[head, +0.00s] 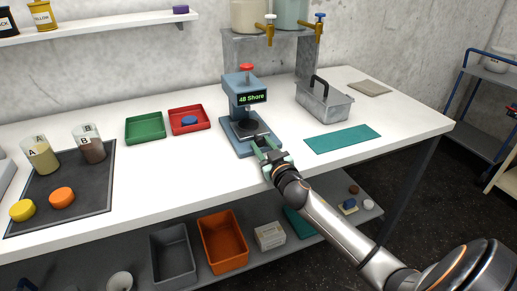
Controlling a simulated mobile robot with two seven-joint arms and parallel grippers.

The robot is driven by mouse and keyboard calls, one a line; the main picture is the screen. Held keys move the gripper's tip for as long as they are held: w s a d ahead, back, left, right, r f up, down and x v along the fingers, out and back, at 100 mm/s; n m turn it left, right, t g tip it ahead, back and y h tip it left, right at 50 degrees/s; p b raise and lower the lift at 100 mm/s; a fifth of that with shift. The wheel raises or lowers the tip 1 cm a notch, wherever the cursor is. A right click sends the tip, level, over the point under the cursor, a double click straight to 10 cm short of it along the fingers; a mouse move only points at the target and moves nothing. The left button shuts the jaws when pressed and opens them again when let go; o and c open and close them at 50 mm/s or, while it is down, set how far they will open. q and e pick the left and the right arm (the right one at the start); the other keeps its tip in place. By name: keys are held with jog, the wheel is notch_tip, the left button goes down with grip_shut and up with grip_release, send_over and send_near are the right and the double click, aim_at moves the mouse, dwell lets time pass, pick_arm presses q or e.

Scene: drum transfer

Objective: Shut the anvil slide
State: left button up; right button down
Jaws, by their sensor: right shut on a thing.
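A blue-grey hardness tester (238,97) with a red knob on top stands on the white table, its display reading "48 Shore". A dark round anvil (245,128) sits low on its base, below the head. My right gripper (263,148) is at the front right edge of the tester's base, shut on the front of the anvil slide. The fingers hide most of the gripped part, and how far the slide is out is hard to tell. My left gripper is not in view.
A grey metal carrier (323,101) and a teal mat (342,139) lie right of the tester. A red tray (203,126) holding a blue disc and a green tray (145,127) stand left. A dark mat (95,194) holds cups A and B.

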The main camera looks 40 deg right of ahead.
jog(key=shift+w+r, duration=0.1)
jog(key=shift+r, duration=0.05)
jog(key=c, duration=0.9)
grip_release()
jog(key=shift+o, duration=0.9)
jog(key=shift+w, duration=0.2)
jog(key=shift+o, duration=1.1)
jog(key=shift+s, duration=0.1)
jog(key=v, duration=1.2)
jog(key=shift+s, duration=0.3)
jog(key=shift+s+f, duration=0.1)
jog(key=shift+f, duration=0.15)
